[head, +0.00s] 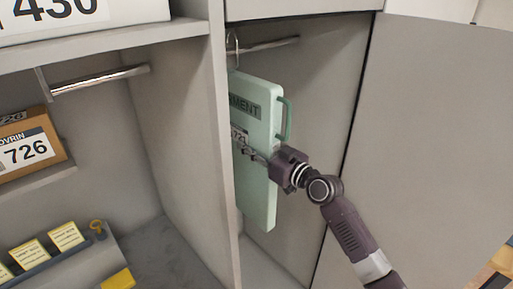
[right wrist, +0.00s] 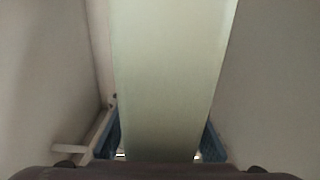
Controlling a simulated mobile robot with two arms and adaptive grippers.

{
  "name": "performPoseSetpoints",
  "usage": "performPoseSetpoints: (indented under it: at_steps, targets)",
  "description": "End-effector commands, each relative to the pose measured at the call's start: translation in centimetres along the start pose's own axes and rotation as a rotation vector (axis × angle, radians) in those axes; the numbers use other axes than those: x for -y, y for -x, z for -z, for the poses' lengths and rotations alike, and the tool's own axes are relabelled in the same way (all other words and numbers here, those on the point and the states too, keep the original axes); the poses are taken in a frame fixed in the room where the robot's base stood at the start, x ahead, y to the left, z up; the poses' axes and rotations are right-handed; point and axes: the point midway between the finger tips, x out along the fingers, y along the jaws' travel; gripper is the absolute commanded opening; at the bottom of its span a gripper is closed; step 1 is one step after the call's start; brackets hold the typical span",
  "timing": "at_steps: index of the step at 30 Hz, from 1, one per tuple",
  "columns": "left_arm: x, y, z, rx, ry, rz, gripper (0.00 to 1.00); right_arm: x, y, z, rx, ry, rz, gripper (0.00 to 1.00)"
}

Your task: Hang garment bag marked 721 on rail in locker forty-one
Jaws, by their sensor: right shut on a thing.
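The pale green garment bag (head: 257,190), with a label that reads 721 and part of the word "GARMENT", is upright inside the right-hand locker bay. Its left side is hidden by the divider. My right gripper (head: 262,158) is shut on the bag's right edge, below the green side handle (head: 286,120). In the right wrist view the bag (right wrist: 172,75) fills the middle, between the finger tips. The bag's metal hook (head: 232,46) is at the left visible end of the rail (head: 270,45); I cannot tell whether it bears on it. My left gripper is out of view.
The divider (head: 218,130) stands close left of the bag. The open door (head: 430,130) is at the right, beside my arm. The left bay holds another rail (head: 100,79), a box marked 726 (head: 30,150) and yellow cards (head: 66,236). A sign marked 430 (head: 60,14) is above.

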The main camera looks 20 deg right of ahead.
Motion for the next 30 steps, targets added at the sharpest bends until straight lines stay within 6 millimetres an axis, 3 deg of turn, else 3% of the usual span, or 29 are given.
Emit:
performPoseSetpoints:
  at_steps: [8, 9, 18, 30]
  targets:
    - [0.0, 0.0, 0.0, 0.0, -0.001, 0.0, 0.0, 0.0, -2.3, 0.3, -0.006, -0.001, -0.001, 0.0]
    - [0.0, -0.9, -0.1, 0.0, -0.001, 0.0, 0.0, -0.1, -2.1, -0.6, -0.004, 0.002, -0.001, 0.0]
    - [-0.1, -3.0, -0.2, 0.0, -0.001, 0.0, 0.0, -0.1, -2.1, -2.5, -0.006, 0.003, -0.002, 0.0]
    - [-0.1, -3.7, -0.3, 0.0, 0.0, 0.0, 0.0, 0.0, -2.1, -3.1, -0.006, 0.001, -0.001, 0.0]
